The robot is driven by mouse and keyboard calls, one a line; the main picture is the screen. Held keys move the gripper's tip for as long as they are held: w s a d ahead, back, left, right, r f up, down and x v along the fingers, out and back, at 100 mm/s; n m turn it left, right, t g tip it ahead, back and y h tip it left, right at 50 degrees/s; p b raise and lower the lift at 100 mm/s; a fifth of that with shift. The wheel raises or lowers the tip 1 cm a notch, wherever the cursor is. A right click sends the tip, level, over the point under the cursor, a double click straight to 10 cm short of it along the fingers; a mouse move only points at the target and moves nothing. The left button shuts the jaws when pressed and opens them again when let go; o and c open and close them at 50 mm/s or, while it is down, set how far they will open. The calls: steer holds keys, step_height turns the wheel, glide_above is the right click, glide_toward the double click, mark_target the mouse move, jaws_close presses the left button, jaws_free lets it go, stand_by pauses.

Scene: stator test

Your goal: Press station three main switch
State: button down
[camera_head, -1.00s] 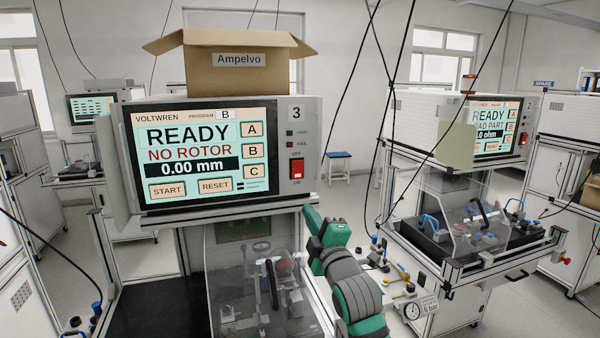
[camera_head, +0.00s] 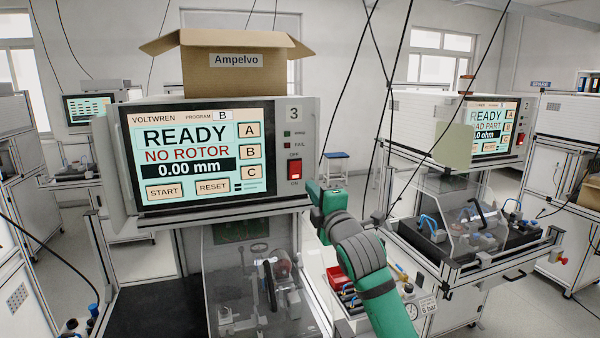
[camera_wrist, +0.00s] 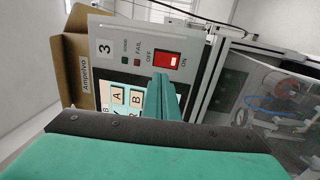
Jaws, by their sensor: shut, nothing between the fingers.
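The station three main switch (camera_head: 295,170) is a red rocker on the grey right strip of the monitor unit marked 3. OFF is printed above it and ON below. In the wrist view the switch (camera_wrist: 168,60) shows just beyond my fingertips, with OFF on its left and ON on its right. My gripper (camera_wrist: 162,77) is shut and empty, its green fingers pointing at the panel; I cannot tell whether they touch it. In the head view my green gripper (camera_head: 317,190) is to the lower right of the switch. The screen (camera_head: 196,150) is lit and reads READY, NO ROTOR, 0.00 mm.
An open cardboard box (camera_head: 236,70) labelled Ampelvo sits on the monitor unit. Below is a clear guard (camera_head: 235,290) over a fixture. A red bin (camera_head: 338,278) lies behind my arm. Another station (camera_head: 465,220) stands to the right. Cables hang between the stations.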

mark_target(295, 166)
steer(key=x, duration=1.1)
steer(key=shift+w+a, duration=0.2)
steer(key=shift+w, duration=0.1)
